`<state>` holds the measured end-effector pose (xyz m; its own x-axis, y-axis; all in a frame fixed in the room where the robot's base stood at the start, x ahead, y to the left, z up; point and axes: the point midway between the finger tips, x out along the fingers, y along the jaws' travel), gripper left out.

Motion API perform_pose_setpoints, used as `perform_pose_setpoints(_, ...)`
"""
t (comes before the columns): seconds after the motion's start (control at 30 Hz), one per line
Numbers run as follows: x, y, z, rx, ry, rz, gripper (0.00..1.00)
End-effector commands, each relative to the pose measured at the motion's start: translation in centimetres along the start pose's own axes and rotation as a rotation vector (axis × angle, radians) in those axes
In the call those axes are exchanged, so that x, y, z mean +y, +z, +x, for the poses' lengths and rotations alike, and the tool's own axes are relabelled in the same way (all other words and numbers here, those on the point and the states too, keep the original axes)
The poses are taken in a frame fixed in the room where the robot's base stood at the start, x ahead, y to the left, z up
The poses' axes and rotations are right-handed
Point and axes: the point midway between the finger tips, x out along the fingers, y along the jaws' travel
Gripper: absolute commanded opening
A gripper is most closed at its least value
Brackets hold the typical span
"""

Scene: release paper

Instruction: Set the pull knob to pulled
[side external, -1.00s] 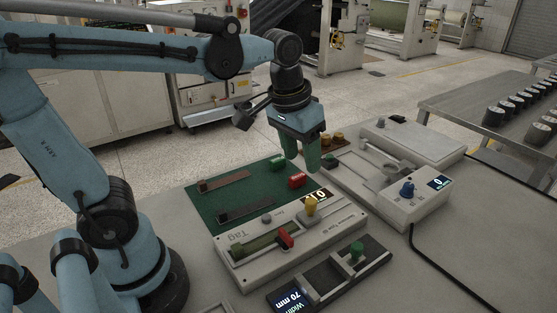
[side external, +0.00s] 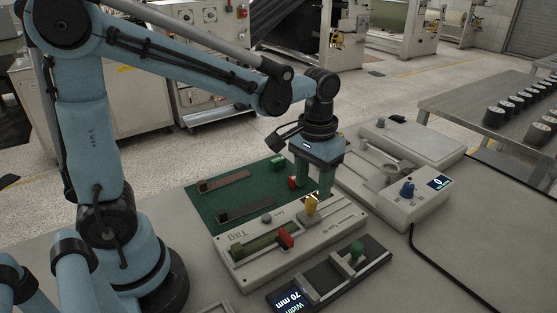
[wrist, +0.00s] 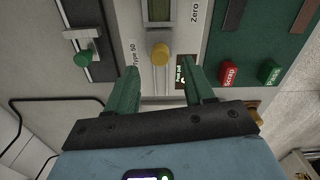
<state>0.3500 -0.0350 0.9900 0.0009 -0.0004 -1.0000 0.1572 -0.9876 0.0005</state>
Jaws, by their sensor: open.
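A yellow knob (side external: 311,204) stands on the right part of the pale tester labelled Tag (side external: 270,262). I take it as the pull knob, but its label is not readable. In the wrist view the yellow knob (wrist: 160,54) lies ahead of the fingertips, between their lines. My gripper (side external: 312,190) is open and empty, pointing down just above and behind the knob. Its green fingers (wrist: 161,70) stand apart, one to each side of the knob. I cannot tell how far the knob is out.
A red lever (side external: 285,238) sits in the tester's front slot. A width gauge with a green knob (side external: 357,252) lies in front. Red and green blocks, labelled Scrap (wrist: 230,74) and Pass (wrist: 270,73), are on the green mat. A box with a blue knob (side external: 407,188) stands right.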

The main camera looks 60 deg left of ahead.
Motion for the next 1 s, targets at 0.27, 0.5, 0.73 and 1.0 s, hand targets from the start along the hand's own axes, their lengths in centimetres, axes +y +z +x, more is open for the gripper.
perform_pose_setpoints(0.27,0.0,0.0,3.5,0.001,0.000,0.000,0.53)
perform_pose_setpoints(0.5,0.0,0.0,4.6,0.001,0.000,0.000,0.53)
perform_pose_setpoints(0.73,0.0,0.0,4.7,0.001,0.000,0.000,0.53)
perform_pose_setpoints(1.0,0.0,0.0,4.6,0.001,0.000,0.000,0.18)
